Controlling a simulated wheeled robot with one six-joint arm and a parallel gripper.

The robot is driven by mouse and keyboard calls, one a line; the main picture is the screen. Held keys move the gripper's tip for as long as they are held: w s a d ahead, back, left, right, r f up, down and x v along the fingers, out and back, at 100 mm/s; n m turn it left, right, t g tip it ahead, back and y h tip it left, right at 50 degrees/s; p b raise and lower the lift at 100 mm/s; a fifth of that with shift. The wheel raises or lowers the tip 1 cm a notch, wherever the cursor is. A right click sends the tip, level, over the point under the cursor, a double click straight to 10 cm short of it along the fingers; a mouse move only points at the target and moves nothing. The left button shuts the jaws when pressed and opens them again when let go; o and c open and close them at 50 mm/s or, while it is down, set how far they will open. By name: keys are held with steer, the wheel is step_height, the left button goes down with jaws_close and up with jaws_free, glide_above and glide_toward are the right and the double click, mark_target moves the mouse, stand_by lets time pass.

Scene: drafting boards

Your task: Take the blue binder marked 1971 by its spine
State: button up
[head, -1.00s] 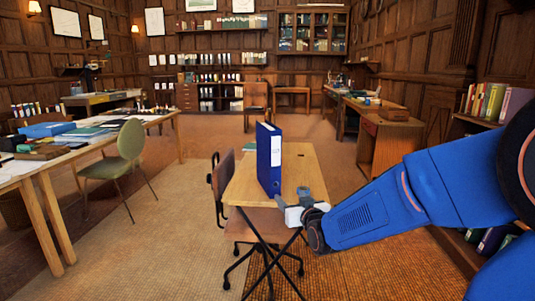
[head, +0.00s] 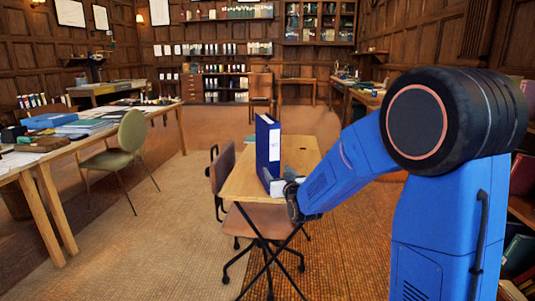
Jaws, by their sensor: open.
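The blue binder (head: 266,138) stands upright on the small wooden folding table (head: 306,160) in the head view. A pale label shows on its spine; the writing is too small to read. My gripper (head: 277,179) is at the lower part of the binder, close to the spine side. It is open. It hides the binder's lower end, and I cannot tell whether the fingers touch the binder or stand around its spine.
A brown swivel chair (head: 222,172) stands at the table's left. A long desk (head: 60,155) with papers and a green chair (head: 131,138) are further left. Bookshelves (head: 519,250) are close on the right.

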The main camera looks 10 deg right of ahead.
mark_target(274, 166)
steer(key=shift+w+a+r, duration=0.1)
steer(key=shift+w+a, duration=0.05)
steer(key=shift+w, duration=1.6)
steer(key=shift+w+a, duration=0.15)
steer(key=shift+w, duration=1.6)
steer(key=c, duration=1.2)
jaws_close()
steer(key=shift+r, duration=0.15)
